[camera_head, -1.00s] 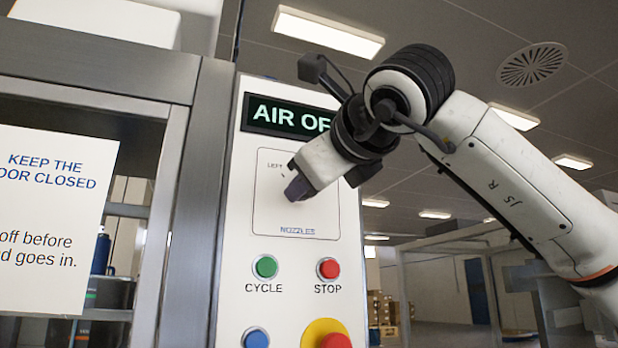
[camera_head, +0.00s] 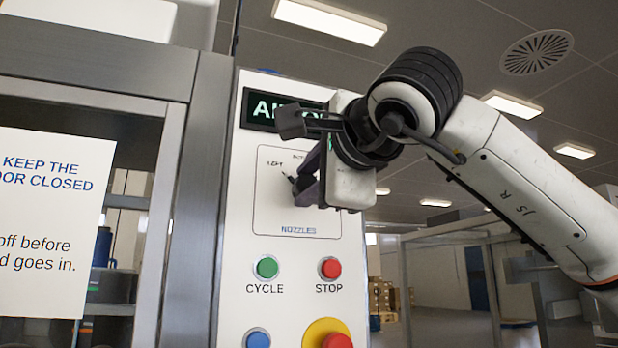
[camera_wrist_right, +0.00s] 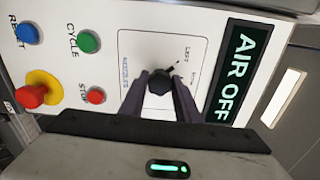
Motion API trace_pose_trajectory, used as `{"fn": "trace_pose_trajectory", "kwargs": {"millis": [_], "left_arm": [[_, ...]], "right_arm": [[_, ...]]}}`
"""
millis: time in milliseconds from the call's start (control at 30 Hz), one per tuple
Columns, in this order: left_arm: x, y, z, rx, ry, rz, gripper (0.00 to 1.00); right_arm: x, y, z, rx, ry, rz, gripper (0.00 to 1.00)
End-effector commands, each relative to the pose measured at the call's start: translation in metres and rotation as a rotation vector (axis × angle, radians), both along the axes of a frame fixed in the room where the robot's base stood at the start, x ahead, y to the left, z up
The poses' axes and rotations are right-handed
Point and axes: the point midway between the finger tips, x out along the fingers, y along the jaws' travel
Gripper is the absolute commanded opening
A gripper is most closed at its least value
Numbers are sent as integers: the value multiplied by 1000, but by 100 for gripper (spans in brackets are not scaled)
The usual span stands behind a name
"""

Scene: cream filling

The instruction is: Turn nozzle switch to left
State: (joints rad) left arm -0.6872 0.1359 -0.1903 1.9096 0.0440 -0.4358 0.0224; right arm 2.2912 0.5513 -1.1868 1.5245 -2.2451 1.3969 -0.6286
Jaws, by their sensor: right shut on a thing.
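The nozzle switch (camera_wrist_right: 159,82) is a dark round knob on the white control panel, inside the outlined square marked NOZZLES. In the right wrist view its pointer tips toward the word LEFT. My right gripper (camera_wrist_right: 160,98) has a finger on each side of the knob and is shut on it. In the head view the fingertips (camera_head: 304,186) reach the panel from the right, and the knob (camera_head: 297,184) shows only in part beside them. The wrist covers the right part of the square. My left gripper is not in view.
Below the square are a green CYCLE button (camera_head: 265,267) and a red STOP button (camera_head: 330,268). Lower are a blue button (camera_head: 257,338) and a red emergency button (camera_head: 336,341) on yellow. The AIR OFF display (camera_wrist_right: 238,72) is above. A metal frame (camera_head: 190,200) stands at left.

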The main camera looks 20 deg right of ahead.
Motion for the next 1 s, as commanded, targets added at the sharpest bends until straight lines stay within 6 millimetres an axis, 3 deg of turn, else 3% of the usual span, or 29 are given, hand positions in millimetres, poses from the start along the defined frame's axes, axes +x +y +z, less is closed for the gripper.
{"fn": "trace_pose_trajectory", "kwargs": {"millis": [700,733,833,1000], "left_arm": [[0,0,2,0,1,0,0],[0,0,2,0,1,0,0],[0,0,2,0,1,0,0],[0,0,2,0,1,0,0]], "right_arm": [[0,1,-1,-81,-2,2,7],[0,1,-1,-81,-2,2,31],[0,1,-1,-80,-2,2,48],[0,1,-1,-78,-2,1,48]]}}
